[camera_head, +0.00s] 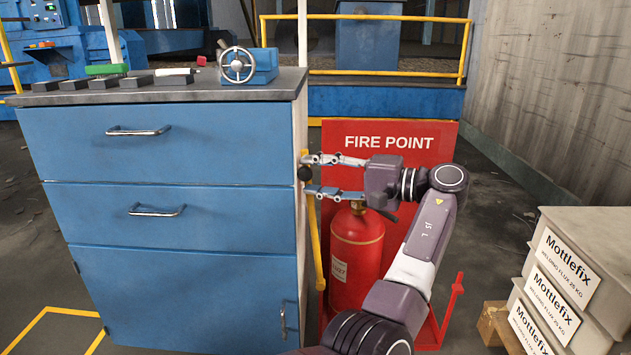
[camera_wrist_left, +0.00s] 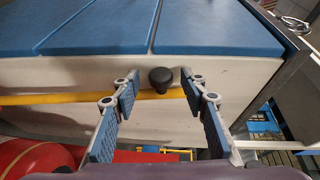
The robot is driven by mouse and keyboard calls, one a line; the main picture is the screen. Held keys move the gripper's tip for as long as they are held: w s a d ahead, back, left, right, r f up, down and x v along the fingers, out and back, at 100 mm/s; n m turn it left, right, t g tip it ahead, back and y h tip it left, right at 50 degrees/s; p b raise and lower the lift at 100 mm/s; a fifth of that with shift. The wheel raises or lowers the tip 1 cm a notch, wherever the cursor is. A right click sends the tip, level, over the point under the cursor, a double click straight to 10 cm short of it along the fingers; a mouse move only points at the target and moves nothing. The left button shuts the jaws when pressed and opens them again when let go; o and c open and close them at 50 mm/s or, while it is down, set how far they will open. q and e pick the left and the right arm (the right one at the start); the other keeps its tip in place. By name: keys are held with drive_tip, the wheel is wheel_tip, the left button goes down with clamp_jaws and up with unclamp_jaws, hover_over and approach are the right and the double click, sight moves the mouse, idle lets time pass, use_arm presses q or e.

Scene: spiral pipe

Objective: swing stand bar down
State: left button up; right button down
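The yellow stand bar (camera_head: 315,240) runs nearly upright along the right side of the blue cabinet. It also shows in the left wrist view (camera_wrist_left: 60,98), crossing the cabinet's pale side panel. A round black knob (camera_head: 305,173) sits near the bar's upper end and shows in the left wrist view (camera_wrist_left: 161,78). My left gripper (camera_head: 307,175) points at the cabinet side with its fingers spread. In the left wrist view its fingertips (camera_wrist_left: 160,80) lie on either side of the knob, with gaps showing. My right gripper is not in view.
The blue cabinet (camera_head: 165,145) carries a blue vise (camera_head: 258,66) on its top. A red fire point stand (camera_head: 430,140) with an extinguisher (camera_head: 356,255) is close beside and below my left arm. Stacked Mottlefix boxes (camera_head: 565,275) stand at the right. Open floor lies between them.

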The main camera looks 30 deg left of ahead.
use_arm(q)
drive_tip(key=shift+a, duration=0.15)
clamp_jaws()
idle(0.4)
